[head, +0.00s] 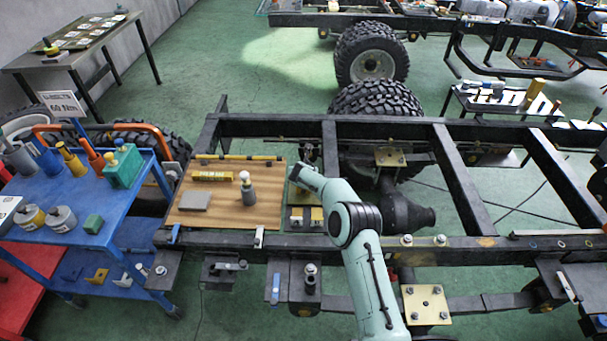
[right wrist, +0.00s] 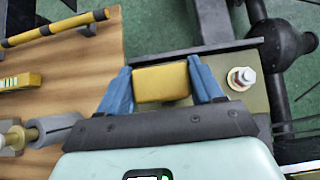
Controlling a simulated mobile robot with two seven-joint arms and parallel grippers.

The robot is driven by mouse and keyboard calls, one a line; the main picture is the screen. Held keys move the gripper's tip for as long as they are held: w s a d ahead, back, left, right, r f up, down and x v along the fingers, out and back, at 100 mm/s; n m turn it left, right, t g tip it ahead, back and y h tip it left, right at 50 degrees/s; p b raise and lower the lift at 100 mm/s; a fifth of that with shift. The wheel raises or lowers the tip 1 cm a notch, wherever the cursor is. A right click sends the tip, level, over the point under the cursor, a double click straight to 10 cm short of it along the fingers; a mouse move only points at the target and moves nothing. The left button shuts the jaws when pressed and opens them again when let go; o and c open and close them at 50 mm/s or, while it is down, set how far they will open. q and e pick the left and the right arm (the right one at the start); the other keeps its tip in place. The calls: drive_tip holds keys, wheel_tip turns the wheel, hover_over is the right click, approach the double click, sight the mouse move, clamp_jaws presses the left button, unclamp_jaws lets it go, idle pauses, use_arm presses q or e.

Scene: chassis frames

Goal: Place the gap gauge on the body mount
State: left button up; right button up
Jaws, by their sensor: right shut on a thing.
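My right gripper (right wrist: 161,75) has blue fingers on both sides of a yellow block, which I take to be the gap gauge (right wrist: 162,84). It is shut on it. In the head view my right arm reaches up from the bottom to the right edge of a wooden board, and its hand hides the fingers and block. Below and beside the block in the right wrist view is an olive plate with a bolt and washer (right wrist: 242,78), probably the body mount. I cannot tell whether the block touches it. My left gripper is not in view.
The wooden board (head: 228,218) holds a grey plate (head: 195,201), a yellow labelled bar (head: 213,176) and a white-topped grey cylinder (head: 248,190). Dark chassis rails (head: 470,251) surround the hand. A blue cart (head: 75,204) with tools stands at left.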

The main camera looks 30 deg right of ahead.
drive_tip(key=shift+w+f, duration=0.1)
drive_tip(key=o, duration=1.2)
drive_tip(key=shift+o, duration=0.2)
drive_tip(key=shift+s+a+r, duration=0.1)
drive_tip(key=shift+s+r, duration=0.1)
drive_tip(key=shift+r, duration=0.05)
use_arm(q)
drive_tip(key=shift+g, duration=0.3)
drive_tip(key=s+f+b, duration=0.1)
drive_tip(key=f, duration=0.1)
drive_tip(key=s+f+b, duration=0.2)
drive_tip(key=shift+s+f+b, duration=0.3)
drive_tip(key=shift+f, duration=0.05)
use_arm(e)
drive_tip(key=v, duration=1.1)
drive_tip(key=shift+s+r, duration=0.2)
drive_tip(key=shift+r, duration=0.05)
drive_tip(key=shift+a, duration=0.1)
